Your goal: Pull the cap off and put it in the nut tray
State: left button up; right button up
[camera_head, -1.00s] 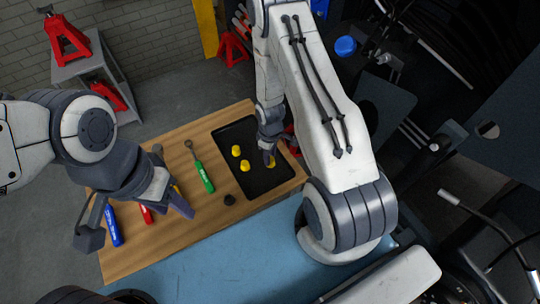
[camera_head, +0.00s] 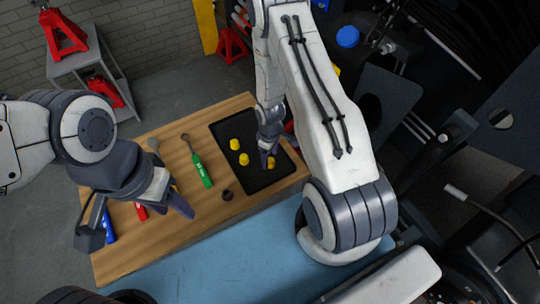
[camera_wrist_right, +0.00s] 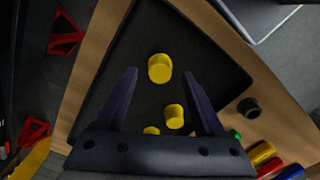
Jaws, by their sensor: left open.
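The black nut tray (camera_head: 258,184) lies at the right end of the wooden bench top, and it also shows in the right wrist view (camera_wrist_right: 205,50). Several yellow caps are in view; two, an upper one (camera_head: 235,144) and a lower one (camera_head: 244,159), lie in the tray. My right gripper (camera_head: 268,158) is over the tray, next to a third yellow cap (camera_head: 271,162). In the right wrist view its fingers (camera_wrist_right: 159,73) are spread, with a cap (camera_wrist_right: 160,68) between their tips in the picture, touching neither. My left gripper (camera_head: 184,208) is open and empty above the bench.
A green-handled tool (camera_head: 202,172), a red tool (camera_head: 140,211), a blue tool (camera_head: 109,228) and a dark ring (camera_head: 227,195) lie on the bench (camera_head: 160,240). Dark machinery with a blue round part (camera_head: 347,36) and a partly hidden yellow piece (camera_head: 336,71) stands at the right.

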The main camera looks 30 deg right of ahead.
notch_tip(320, 180, up, 10)
jog(key=p, duration=1)
jog(key=shift+r, duration=0.25)
jog(key=shift+a, duration=0.1)
jog(key=s+a+r+b, duration=0.3)
jog(key=a+r+b, duration=0.4)
jog(key=a+r, duration=0.6)
jog(key=s+a+r+b, duration=0.2)
jog(key=s+a+r, duration=0.1)
jog(key=s, duration=0.5)
jog(key=s+a+r+y+b, duration=0.1)
jog(key=s+a+r+b, duration=0.1)
jog(key=s, duration=0.6)
jog(key=shift+s+a+r+n+b, duration=0.35)
jog(key=shift+r+b, duration=0.35)
jog(key=shift+r, duration=0.25)
